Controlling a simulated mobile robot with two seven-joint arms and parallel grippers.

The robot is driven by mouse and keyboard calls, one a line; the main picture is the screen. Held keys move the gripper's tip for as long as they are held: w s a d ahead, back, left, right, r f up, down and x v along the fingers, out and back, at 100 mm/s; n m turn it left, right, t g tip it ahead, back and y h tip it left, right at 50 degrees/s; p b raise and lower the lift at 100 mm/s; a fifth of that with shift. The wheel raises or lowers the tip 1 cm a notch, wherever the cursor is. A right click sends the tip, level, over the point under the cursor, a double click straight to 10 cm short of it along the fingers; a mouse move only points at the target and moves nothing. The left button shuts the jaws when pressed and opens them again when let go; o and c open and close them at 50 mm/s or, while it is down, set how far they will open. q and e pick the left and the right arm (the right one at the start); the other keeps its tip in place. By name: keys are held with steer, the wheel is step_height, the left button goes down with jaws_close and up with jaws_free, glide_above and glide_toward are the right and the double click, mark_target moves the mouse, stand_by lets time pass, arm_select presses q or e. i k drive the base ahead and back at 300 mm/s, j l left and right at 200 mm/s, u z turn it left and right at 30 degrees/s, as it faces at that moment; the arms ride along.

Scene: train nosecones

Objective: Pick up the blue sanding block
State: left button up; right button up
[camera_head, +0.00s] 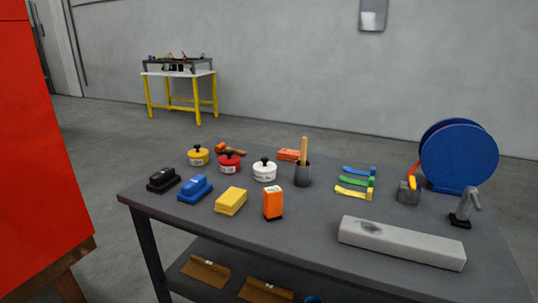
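The blue sanding block (195,188) lies on the dark grey table (300,238) near its front left. It has a raised grip on top. A black block (162,180) of similar shape sits just to its left, and a yellow block (231,201) lies to its right. The blue block is fully visible and stands apart from both. Neither of my grippers is in view.
Behind the blocks stand yellow (198,158), red (229,165) and white (265,173) round pots with black knobs. An orange box (273,204), a grey bar (400,244) and a blue reel (459,157) are further right. A red panel (40,150) rises at left.

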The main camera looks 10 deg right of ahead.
mark_target(193, 191)
steer(key=z, duration=0.35)
steer(key=l+z, duration=0.15)
steer(key=z, duration=0.6)
steer(key=u, duration=1.4)
steer(key=i+j, duration=0.85)
steer(key=j+z, duration=0.1)
steer(key=z, duration=0.3)
steer(key=i+j+z, duration=0.1)
steer(key=z, duration=0.25)
steer(key=j+z, duration=0.2)
steer(key=z, duration=0.2)
steer(key=i, duration=0.05)
